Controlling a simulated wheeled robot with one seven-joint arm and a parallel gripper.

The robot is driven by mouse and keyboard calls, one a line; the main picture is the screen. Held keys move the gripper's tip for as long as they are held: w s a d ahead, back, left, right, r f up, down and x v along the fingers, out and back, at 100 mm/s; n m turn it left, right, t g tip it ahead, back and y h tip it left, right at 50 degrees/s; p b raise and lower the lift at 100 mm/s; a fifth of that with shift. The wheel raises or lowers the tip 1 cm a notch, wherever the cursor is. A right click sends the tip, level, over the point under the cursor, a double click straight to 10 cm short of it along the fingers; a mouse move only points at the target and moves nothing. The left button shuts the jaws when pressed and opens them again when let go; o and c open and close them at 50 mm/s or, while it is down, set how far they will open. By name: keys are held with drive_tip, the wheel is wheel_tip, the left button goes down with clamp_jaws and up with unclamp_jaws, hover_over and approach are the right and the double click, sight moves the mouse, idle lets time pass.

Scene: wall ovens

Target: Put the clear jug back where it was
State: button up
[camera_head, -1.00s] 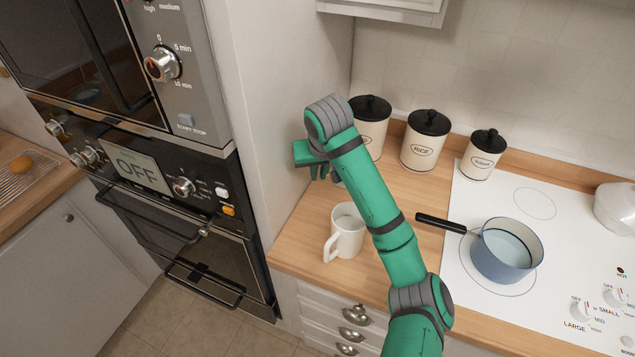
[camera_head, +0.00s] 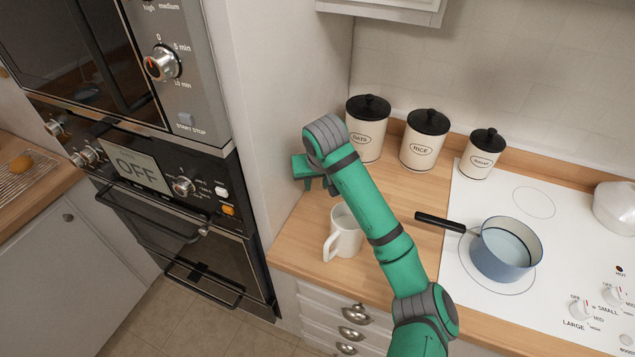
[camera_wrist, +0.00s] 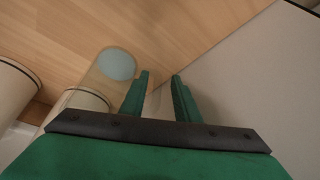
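A clear, see-through vessel (camera_wrist: 101,72), which looks like the jug, stands on the wooden counter in the wrist view. A pale blue-grey disc shows in it. In the head view my gripper (camera_head: 319,184) is low over the counter's back left corner, by the tall side panel. I cannot make out the jug there; my arm covers that area. Whether a finger touches the jug is unclear.
A white mug (camera_head: 344,236) stands in front of my gripper on the counter (camera_head: 300,232). Lidded canisters for oats (camera_head: 367,130), rice (camera_head: 422,140) and another (camera_head: 482,155) line the back. A blue saucepan (camera_head: 505,250) sits on the white hob (camera_head: 460,215). The side panel (camera_head: 270,100) bounds the left.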

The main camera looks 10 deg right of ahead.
drive_tip(key=v, duration=1.2)
drive_tip(key=shift+r, duration=0.1)
idle(0.4)
